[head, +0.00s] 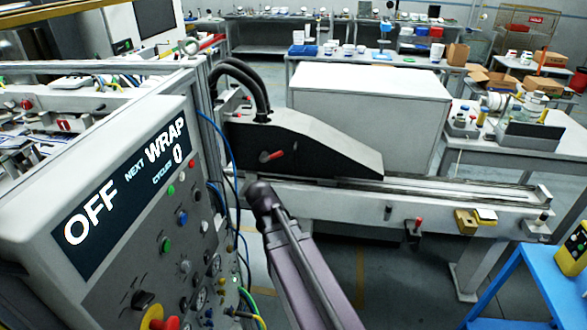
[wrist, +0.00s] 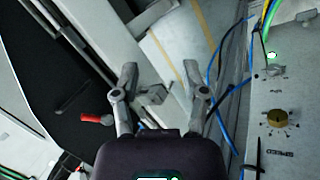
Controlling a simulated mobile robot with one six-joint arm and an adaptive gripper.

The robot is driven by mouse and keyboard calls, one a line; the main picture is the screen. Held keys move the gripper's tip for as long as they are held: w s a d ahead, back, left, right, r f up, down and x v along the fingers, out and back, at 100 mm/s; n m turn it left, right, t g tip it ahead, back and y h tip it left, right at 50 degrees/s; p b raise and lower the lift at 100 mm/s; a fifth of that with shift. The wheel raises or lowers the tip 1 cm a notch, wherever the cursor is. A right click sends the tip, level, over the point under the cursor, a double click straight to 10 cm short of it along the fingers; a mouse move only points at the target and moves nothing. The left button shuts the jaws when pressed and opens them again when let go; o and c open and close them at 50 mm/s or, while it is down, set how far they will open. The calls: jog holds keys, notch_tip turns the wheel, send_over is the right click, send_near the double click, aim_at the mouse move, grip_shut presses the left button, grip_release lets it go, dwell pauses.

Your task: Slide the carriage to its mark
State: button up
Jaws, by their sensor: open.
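The carriage (head: 315,152) is a dark, sloped housing with a light grey upper part, at the left end of a long rail (head: 455,196) in the head view. A red-knobbed lever (head: 272,155) sits on its front face. In the wrist view, the carriage's dark side (wrist: 50,75) fills the left, and a red-knobbed lever (wrist: 97,119) shows just left of my gripper. My gripper (wrist: 162,75) is open and empty, its fingers apart from the lever. In the head view my arm rises before the rail; the fingers cannot be made out. I cannot identify the mark for certain.
A control panel (head: 130,200) reading "OFF", "NEXT WRAP" and "CYCLES 0" stands close at left, with blue cables beside it. A red-handled clamp (head: 414,228) and yellow blocks (head: 467,221) sit along the rail's front. A blue stand (head: 530,285) is at lower right.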

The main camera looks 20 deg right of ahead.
jog(key=w+d+f+n+t+h+b, duration=0.25)
jog(key=w+d+n+b, duration=0.25)
jog(key=w, duration=0.3)
jog(key=n+t+h+b, duration=0.7)
jog(key=n+b, duration=0.5)
jog(key=n, duration=0.5)
send_near(294, 160)
jog(key=s+a+y, duration=0.1)
jog(key=s+a, duration=0.1)
jog(key=s, duration=0.1)
jog(key=shift+w+d+r+t, duration=0.15)
jog(key=shift+r+t, duration=0.15)
jog(key=shift+t, duration=0.15)
jog(key=x, duration=1.4)
jog(key=shift+f, duration=0.2)
